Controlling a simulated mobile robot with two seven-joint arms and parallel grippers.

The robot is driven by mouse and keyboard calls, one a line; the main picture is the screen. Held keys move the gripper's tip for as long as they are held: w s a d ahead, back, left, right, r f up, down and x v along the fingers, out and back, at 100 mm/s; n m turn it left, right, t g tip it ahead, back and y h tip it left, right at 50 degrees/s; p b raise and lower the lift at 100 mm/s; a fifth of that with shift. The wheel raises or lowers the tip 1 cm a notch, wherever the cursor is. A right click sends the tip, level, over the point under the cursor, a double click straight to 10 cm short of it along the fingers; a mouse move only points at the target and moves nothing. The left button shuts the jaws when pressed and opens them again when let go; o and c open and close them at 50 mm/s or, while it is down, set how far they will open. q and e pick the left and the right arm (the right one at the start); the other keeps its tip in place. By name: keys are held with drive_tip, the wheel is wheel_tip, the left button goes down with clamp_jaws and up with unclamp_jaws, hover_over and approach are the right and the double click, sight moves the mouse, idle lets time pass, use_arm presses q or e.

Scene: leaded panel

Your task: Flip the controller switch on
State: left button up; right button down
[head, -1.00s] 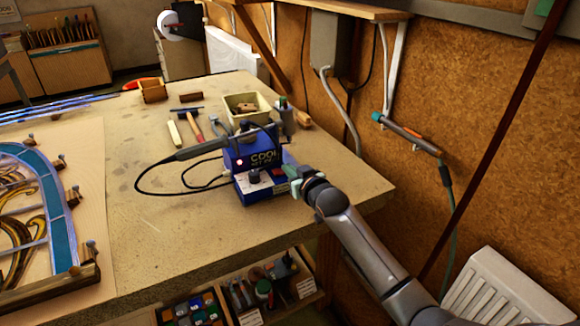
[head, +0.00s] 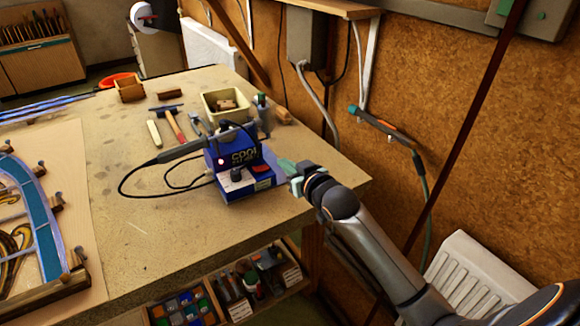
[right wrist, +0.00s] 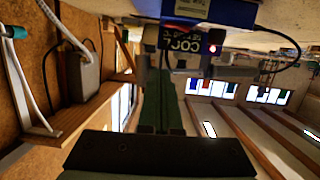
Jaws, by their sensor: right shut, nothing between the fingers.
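The controller (head: 232,155) is a blue box on the bench with a dark knob, a small glowing red light and a soldering iron resting across its top. Its red switch (head: 262,168) is on the right of the sloped front. My right gripper (head: 284,166), with green fingers, is shut and empty just right of the switch, apparently clear of it. The switch's exact tilt is too small to tell. My left gripper is out of view.
The workbench (head: 150,225) carries a leaded panel (head: 40,215) at left. A cream bin (head: 226,103), a hammer (head: 174,125) and a small bottle (head: 263,115) stand behind the controller. A black cable loops left of it. The cork wall (head: 420,90) is close on the right.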

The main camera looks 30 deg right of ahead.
drive_tip(key=shift+v, duration=0.8)
drive_tip(key=s+a+f+n+g, duration=0.1)
drive_tip(key=s+a+f+g, duration=0.2)
drive_tip(key=s+f, duration=0.35)
drive_tip(key=s+a+f+g, duration=0.2)
drive_tip(key=s+a+f, duration=0.1)
drive_tip(key=s+f, duration=0.3)
drive_tip(key=s+a+f+g, duration=0.2)
drive_tip(key=s+g, duration=0.1)
drive_tip(key=s, duration=0.7)
drive_tip(key=s+a+f+g, duration=0.15)
drive_tip(key=s+g, duration=0.25)
drive_tip(key=s, duration=0.6)
drive_tip(key=w+a+f+t+y, duration=0.2)
drive_tip(key=w+a+f+t, duration=0.2)
drive_tip(key=f, duration=0.8)
drive_tip(key=shift+n+t+y, duration=0.3)
drive_tip(key=shift+n+t, duration=0.1)
drive_tip(key=shift+t, duration=0.6)
